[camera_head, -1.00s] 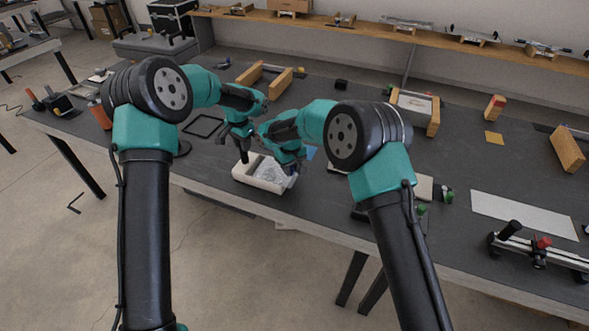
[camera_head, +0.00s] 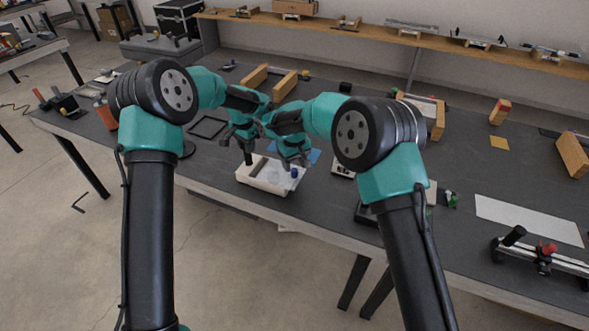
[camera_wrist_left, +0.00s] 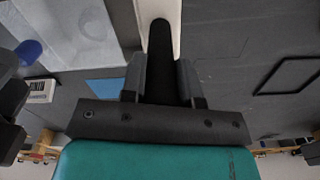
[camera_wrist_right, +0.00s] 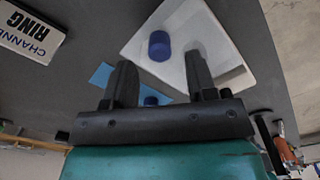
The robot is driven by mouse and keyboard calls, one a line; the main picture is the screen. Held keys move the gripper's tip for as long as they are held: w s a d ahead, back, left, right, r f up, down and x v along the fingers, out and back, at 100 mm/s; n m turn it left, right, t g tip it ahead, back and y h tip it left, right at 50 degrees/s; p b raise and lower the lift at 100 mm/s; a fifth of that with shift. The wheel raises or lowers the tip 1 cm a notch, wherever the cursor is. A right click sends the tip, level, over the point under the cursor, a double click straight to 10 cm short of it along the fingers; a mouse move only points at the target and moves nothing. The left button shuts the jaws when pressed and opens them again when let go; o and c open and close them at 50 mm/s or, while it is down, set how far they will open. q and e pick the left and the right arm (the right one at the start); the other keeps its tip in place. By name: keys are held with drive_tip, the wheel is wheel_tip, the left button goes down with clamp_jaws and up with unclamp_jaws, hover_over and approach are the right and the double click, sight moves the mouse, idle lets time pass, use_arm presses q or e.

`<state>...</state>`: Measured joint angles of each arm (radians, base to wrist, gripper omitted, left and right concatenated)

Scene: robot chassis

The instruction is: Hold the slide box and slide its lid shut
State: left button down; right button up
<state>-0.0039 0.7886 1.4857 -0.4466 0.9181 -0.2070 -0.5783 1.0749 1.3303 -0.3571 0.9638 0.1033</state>
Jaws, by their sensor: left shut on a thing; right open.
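The slide box (camera_head: 246,175) is a cream open-topped box near the table's front edge. Its pale, see-through lid (camera_head: 279,174) lies over the right part and carries a blue knob (camera_head: 294,173). A dark strip shows between the lid and the box's left end. My left gripper (camera_head: 248,158) is shut on the box's left side; in the left wrist view the cream wall (camera_wrist_left: 150,12) runs up to its fingers. My right gripper (camera_head: 293,162) is open above the lid. In the right wrist view the knob (camera_wrist_right: 159,46) lies beyond the parted fingertips, apparently ungripped.
A light blue sheet (camera_wrist_right: 101,75) lies behind the box. A white label plate reading "CHANNEL RING" (camera_wrist_right: 28,32) lies to its right. A black square frame (camera_head: 208,127) lies behind left. Wooden blocks (camera_head: 285,86) stand further back. Both arms crowd together over the box.

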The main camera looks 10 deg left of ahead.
sight(294, 170)
wheel_tip(294, 170, up, 8)
idle(0.6)
drive_tip(key=n, duration=0.7)
drive_tip(key=shift+f, duration=0.2)
wheel_tip(294, 170, down, 12)
idle(0.9)
drive_tip(key=shift+c, duration=0.4)
clamp_jaws()
